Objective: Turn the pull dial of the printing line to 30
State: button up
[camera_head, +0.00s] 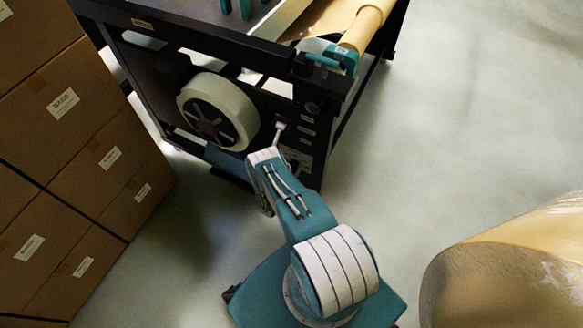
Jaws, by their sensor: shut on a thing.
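The printing line (228,45) is a dark-framed machine at the top centre. Its near side has a dark panel with several small white labels (306,131) in a column. My teal and white arm reaches up to this panel. My gripper (281,125) is small in the picture, at the panel just left of the labels. It is shut on the pull dial there. The dial is covered by my gripper, and its pointer and scale cannot be read from here.
A large pale roll (238,112) with a dark hub sits left of my gripper. Stacked cardboard boxes (75,155) fill the left side. A big kraft roll (510,265) lies at the lower right. The grey floor (450,130) on the right is clear.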

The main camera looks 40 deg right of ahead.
jog(key=m, duration=0.4)
jog(key=shift+d+m, duration=0.15)
jog(key=shift+m, duration=0.25)
dwell(0.4)
jog(key=o, duration=1.2)
jog(key=shift+s+d, duration=0.1)
jog(key=shift+c, duration=0.2)
jog(key=v, duration=1.2)
jog(key=shift+f, duration=0.15)
